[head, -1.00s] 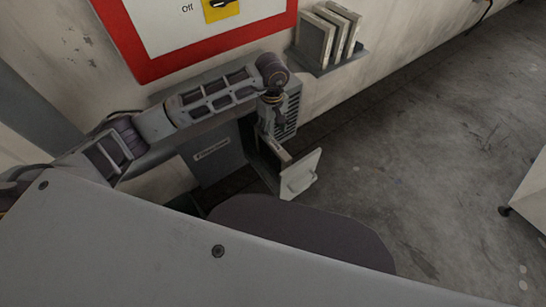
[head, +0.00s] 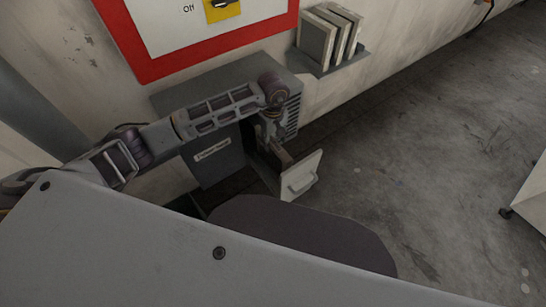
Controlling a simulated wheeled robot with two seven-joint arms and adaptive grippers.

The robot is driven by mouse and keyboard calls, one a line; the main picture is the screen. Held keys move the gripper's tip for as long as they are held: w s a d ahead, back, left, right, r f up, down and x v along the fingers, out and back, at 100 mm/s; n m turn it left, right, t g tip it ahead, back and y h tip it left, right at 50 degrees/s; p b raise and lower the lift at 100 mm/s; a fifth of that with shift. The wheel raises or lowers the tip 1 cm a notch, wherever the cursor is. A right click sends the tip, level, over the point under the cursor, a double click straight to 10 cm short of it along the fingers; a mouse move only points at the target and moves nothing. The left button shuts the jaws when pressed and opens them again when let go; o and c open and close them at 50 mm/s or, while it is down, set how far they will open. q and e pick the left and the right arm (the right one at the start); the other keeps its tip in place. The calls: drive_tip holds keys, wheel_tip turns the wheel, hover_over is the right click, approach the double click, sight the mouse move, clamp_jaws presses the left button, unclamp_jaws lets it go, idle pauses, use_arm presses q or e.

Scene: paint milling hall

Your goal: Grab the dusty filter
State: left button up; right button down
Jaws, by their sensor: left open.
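A grey filter housing (head: 222,160) stands against the wall, with a pale label on its front. Its light door (head: 301,177), with a handle, stands open to the right. My left arm reaches across the housing from the left. My left gripper (head: 277,145) points down at the opening behind the door. It is open, small and dark in the picture, and I cannot tell whether it touches anything. No dusty filter can be made out clearly; the inside of the housing is mostly hidden by my arm and the door. My right gripper is not in view.
Several pale-edged filter panels (head: 330,38) stand on a grey wall shelf (head: 334,66) above right. A red-framed panel with a yellow switch (head: 221,8) hangs above the housing. The floor (head: 420,150) to the right is clear up to a white unit (head: 529,195).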

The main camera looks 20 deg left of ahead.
sight(273, 143)
use_arm(q)
wheel_tip(273, 143, down, 2)
drive_tip(key=shift+f, duration=0.6)
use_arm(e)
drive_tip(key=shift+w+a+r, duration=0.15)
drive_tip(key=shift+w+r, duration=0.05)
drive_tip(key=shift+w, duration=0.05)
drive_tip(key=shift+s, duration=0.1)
